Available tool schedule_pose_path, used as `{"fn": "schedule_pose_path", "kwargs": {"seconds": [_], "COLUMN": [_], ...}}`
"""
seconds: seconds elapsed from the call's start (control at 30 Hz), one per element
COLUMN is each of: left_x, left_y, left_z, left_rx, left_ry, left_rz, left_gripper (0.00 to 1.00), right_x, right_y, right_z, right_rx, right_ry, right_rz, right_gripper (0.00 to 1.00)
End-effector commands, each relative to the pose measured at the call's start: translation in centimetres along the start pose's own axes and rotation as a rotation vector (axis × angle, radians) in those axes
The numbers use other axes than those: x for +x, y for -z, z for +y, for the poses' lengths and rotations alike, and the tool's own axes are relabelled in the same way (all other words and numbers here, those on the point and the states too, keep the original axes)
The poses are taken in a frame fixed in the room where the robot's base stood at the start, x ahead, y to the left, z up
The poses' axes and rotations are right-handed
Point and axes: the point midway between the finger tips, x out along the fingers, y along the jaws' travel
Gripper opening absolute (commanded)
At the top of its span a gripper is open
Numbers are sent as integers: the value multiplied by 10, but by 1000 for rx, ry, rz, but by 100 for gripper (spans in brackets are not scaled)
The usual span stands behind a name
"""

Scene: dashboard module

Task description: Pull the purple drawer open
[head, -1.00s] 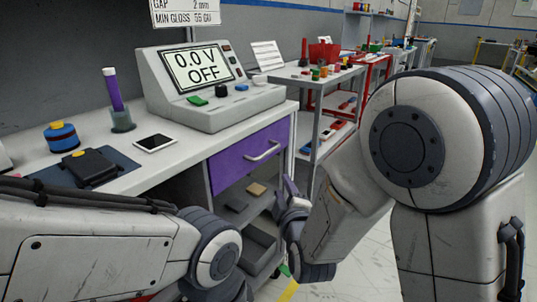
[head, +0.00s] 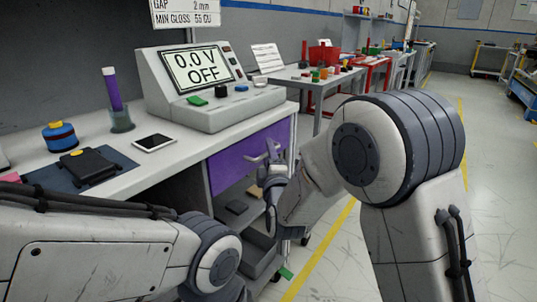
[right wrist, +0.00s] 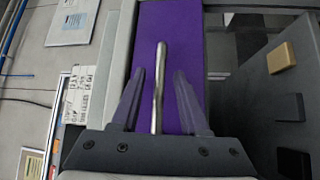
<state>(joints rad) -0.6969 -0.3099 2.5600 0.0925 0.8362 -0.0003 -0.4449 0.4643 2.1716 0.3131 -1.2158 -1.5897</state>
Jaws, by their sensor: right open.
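The purple drawer (head: 228,168) sits under the bench top in the head view, its front looking flush with the cabinet. It also fills the upper middle of the right wrist view (right wrist: 182,30). Its metal bar handle (right wrist: 159,85) lies between the two fingers of my right gripper (right wrist: 160,76) in that view, with a gap on both sides. I cannot tell how far the fingertips are from the drawer face. My left gripper is out of view.
The bench top (head: 185,165) carries a voltage console (head: 205,85) reading 0.0 V OFF, a tablet (head: 154,142), and a purple cylinder in a holder (head: 122,120). An open shelf below the drawer holds small blocks.

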Motion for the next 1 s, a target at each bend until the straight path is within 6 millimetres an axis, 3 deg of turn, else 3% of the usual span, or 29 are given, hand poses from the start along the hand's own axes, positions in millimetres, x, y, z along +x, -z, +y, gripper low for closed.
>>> {"fn": "schedule_pose_path", "kwargs": {"seconds": [0.3, 0.33, 0.43, 1.0], "left_x": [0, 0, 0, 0], "left_y": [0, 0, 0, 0], "left_z": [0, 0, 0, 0], "left_rx": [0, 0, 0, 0], "left_ry": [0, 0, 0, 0], "left_rz": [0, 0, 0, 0], "left_gripper": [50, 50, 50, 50], "right_x": [4, 4, 4, 3], "right_y": [0, 0, 0, 0], "right_z": [0, 0, 0, 0], "right_rx": [0, 0, 0, 0], "right_ry": [1, 0, 0, 1], "right_rz": [0, 0, 0, 0], "right_gripper": [45, 37, 0, 0]}}
